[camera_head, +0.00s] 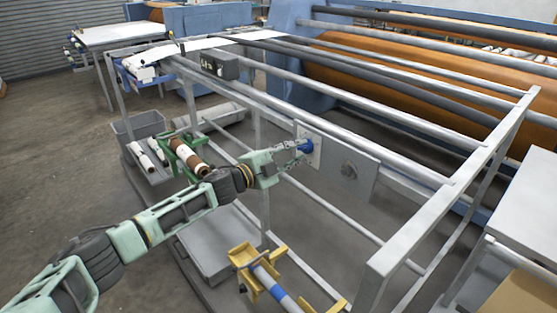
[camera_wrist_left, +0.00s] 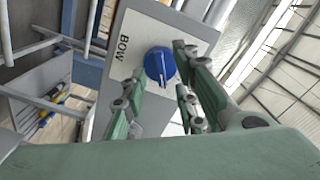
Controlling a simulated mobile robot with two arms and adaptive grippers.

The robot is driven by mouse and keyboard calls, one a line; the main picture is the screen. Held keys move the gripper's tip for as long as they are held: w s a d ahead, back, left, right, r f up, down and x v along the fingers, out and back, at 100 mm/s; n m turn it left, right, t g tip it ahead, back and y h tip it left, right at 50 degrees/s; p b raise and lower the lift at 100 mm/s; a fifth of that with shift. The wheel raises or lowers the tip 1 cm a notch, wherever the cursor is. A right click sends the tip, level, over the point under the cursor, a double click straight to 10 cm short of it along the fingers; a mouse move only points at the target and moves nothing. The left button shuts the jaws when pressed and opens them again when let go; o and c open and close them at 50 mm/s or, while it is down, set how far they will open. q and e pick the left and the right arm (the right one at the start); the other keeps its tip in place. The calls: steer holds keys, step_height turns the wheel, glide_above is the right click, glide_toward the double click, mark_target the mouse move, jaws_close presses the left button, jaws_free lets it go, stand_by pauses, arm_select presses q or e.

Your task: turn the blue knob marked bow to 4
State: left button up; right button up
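The blue knob (camera_head: 307,146) sits on a pale plate (camera_head: 312,133) fixed to the front rail of the machine frame. In the left wrist view the knob (camera_wrist_left: 160,65) shows whole, with the word BOW beside it on the plate (camera_wrist_left: 130,47). My left gripper (camera_head: 299,148) is right at the knob. In the wrist view its fingers (camera_wrist_left: 160,85) are apart, one on each side of the knob in the picture. Whether they touch it, I cannot tell. My right gripper is not in view.
A dark box (camera_head: 219,64) sits farther left on the rail. Below are a green stand with a brown roll (camera_head: 190,160) and a yellow holder (camera_head: 257,267). Metal bars surround the area.

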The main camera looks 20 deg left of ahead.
arm_select(q)
steer(key=v, duration=1.1)
steer(key=shift+w+f, duration=0.1)
